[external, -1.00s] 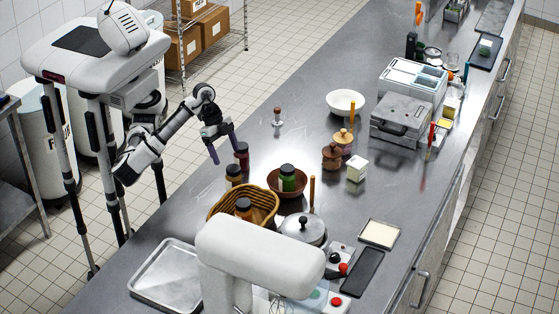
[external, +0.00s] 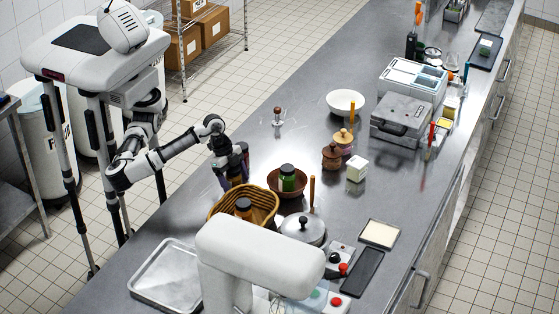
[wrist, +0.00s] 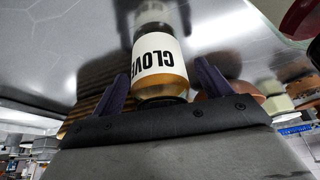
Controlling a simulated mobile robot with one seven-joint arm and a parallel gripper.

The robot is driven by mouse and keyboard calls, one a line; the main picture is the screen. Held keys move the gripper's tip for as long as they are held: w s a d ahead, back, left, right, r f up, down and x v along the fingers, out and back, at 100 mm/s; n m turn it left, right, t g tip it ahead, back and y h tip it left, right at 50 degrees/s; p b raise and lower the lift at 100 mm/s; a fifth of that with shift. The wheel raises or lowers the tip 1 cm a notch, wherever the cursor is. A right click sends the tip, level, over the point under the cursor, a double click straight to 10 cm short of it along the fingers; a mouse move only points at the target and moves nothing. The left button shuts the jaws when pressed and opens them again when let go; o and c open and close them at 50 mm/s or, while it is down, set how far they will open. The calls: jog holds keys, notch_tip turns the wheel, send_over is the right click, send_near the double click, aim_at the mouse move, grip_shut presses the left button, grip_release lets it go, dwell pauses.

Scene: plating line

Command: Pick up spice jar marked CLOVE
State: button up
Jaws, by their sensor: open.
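The CLOVE jar (wrist: 157,62) has a white label with dark letters, upside down in the wrist view, and amber contents below the label. It stands between the two purple fingers of my gripper (wrist: 163,84), which are open on either side of it with visible gaps. In the external view my gripper (external: 234,168) is low over the counter beside the basket and mostly hides the jar there. Whether the fingers touch the jar cannot be told from that view.
A dark red object (wrist: 299,20) is close by in the wrist view.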

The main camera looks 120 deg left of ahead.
jog(key=c, duration=1.2)
jog(key=shift+r, duration=0.1)
